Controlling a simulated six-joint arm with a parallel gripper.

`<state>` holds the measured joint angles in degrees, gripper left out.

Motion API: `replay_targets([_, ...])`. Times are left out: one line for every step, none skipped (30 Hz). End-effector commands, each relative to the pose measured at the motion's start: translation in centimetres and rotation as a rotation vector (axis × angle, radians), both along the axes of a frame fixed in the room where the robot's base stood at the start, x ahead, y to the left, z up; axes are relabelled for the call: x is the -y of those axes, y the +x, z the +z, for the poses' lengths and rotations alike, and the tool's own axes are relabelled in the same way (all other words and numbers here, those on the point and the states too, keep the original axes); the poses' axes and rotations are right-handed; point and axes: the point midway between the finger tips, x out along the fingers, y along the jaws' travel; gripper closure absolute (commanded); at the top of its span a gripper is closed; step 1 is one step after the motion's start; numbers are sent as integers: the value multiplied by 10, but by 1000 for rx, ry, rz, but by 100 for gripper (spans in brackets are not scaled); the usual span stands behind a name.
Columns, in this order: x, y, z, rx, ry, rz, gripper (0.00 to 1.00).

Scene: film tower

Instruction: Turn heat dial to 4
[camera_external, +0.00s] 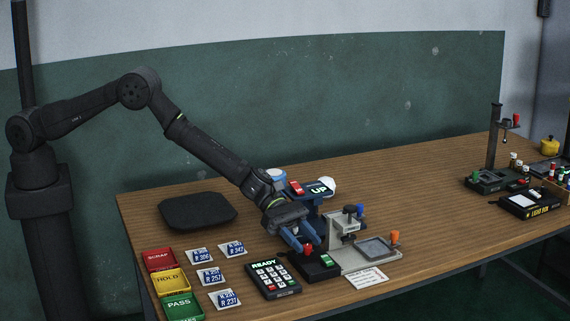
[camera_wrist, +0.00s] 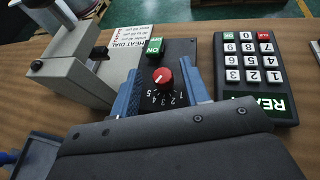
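The red heat dial (camera_wrist: 163,76) sits on a black box (camera_wrist: 181,50), with white numbers 1 to 5 along its near side in the wrist view. A pale mark shows on the knob, but I cannot tell which number it points to. My gripper (camera_wrist: 160,82) is open, with one blue finger on each side of the dial and visible gaps between. In the external view the dial (camera_external: 308,247) is beside the fingertips of my gripper (camera_external: 299,246), which points down at the box.
The grey press-like fixture (camera_wrist: 85,62) stands close on the left in the wrist view. A keypad reading READY (camera_wrist: 254,75) lies to the right. Coloured trays (camera_external: 170,283) and labels are at the table's front left.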

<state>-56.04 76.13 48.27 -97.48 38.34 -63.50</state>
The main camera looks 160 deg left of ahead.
Motion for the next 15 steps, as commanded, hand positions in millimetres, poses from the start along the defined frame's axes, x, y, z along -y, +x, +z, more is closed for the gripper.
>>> replay_targets([0, 0, -2, -2, -1, 0, 57])
replay_targets([1, 0, -2, -3, -2, 0, 57])
replay_targets([1, -1, -2, -3, -2, 0, 57])
replay_targets([1, -1, -3, -3, -2, 0, 57])
replay_targets([1, -1, -3, -3, -3, 1, 57])
replay_targets([1, -1, -3, -3, -3, 1, 57])
replay_targets([1, -1, -3, -3, -3, 1, 57])
replay_targets([1, -1, -3, -4, -3, 1, 57])
replay_targets([1, -2, -3, -4, -3, 1, 57])
replay_targets([1, -3, -3, -4, -3, 1, 57])
replay_targets([2, -5, -2, -4, -3, 1, 57])
replay_targets([2, -8, -1, -5, -3, 1, 57])
replay_targets([3, -11, 0, -5, -3, 1, 57])
replay_targets([3, -14, 2, -5, -4, 2, 57])
replay_targets([5, -19, 4, -5, -4, 2, 57])
